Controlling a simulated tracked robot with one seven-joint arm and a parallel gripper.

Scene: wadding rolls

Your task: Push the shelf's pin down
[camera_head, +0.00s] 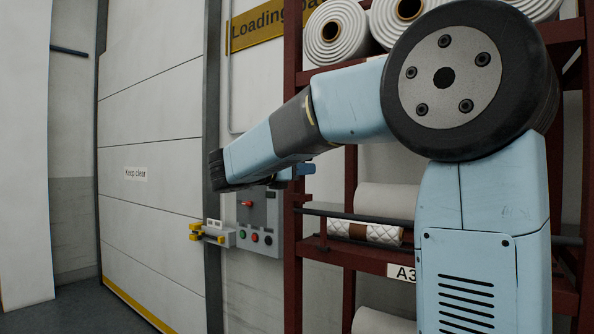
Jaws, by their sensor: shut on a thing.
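A dark red shelf rack (293,265) stands on the right, with a dark bar (340,215) across its front. A small dark fitting at the bar's left end, on the rack's left post, looks like the pin (299,199); it is too small to make out clearly. My blue arm reaches from the right across the rack to the left.
White wadding rolls (335,33) lie on the top shelf, and a quilted roll (366,232) lies lower, behind the bar. A grey control box (270,240) and a yellow-and-grey fitting (207,232) are left of the rack, beside a large pale door (150,220).

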